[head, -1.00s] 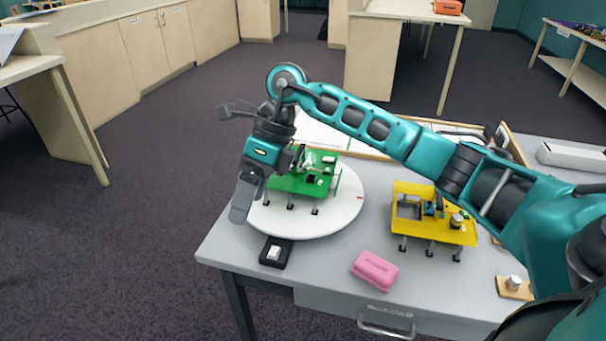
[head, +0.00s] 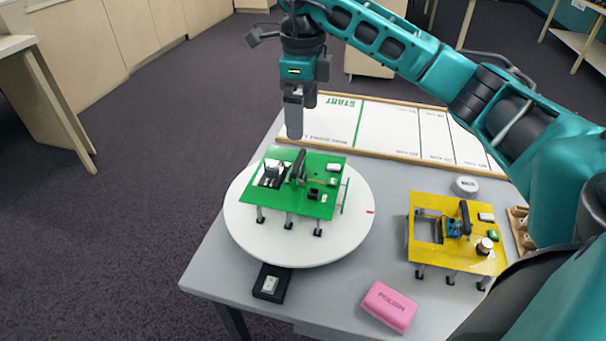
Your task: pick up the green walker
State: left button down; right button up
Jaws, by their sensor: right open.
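The green walker (head: 318,203) has a flat green top on short dark-footed legs. A black upright handle, a white and black part and small blocks sit on its top. It stands on a round white turntable (head: 352,235) at the table's left end. My right gripper (head: 294,134) is open and points down, just above and behind the walker's far edge in the picture, apart from it. Its fingers overlap in this view, and nothing shows between them. My left gripper is not in view.
A yellow walker (head: 485,262) stands to the right on the grey table (head: 330,292). A pink block (head: 389,306) and a black switch box (head: 271,283) lie near the front. A white marked track (head: 388,128) with wooden rails runs along the back.

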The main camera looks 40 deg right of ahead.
aim_at(300, 160)
notch_tip(300, 160, down, 7)
jog(key=shift+s+a+r, duration=0.1)
jog(key=shift+s, duration=0.05)
jog(key=f, duration=0.5)
jog(key=shift+a+f, duration=0.25)
jog(key=shift+f, duration=0.1)
jog(key=shift+w+r, duration=0.1)
jog(key=shift+w, duration=0.1)
jog(key=c, duration=0.9)
jog(key=shift+o, duration=0.2)
